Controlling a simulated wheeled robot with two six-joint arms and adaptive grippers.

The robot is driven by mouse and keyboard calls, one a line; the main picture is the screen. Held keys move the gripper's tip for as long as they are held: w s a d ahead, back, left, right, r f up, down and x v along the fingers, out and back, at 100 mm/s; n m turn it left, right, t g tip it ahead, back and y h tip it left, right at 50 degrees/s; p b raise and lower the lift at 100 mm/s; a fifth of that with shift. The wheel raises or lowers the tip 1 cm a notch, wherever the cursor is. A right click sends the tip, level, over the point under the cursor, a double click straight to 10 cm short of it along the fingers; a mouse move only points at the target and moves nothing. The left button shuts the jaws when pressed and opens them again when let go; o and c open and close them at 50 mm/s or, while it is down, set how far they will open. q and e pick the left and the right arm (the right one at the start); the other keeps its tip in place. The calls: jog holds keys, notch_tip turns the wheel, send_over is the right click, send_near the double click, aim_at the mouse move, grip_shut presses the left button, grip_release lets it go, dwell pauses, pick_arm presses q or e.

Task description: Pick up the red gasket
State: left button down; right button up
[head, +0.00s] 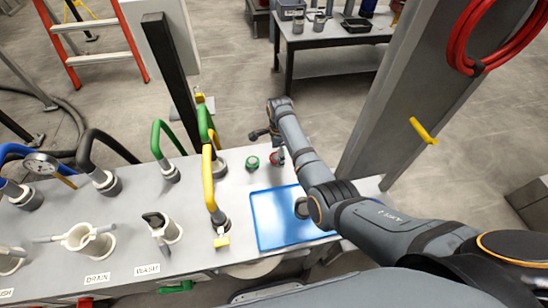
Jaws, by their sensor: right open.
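A small red ring-like piece (274,158), which looks like the red gasket, stands on the grey bench just behind the blue tray. It is small and partly covered by my gripper, so its shape is hard to make out. My right gripper (266,141) is open above and just behind it, at the end of my arm reaching in from the right. I cannot tell whether a finger touches the red piece. My left gripper is not in view.
A small green piece (252,162) stands just left of the red one. The blue tray (270,222) lies in front, partly under my arm. Yellow (208,180) and green (157,138) hoses rise to the left. A grey post (410,90) stands at right.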

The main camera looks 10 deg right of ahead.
jog(key=shift+f, duration=0.15)
jog(key=shift+c, duration=0.5)
jog(key=c, duration=0.7)
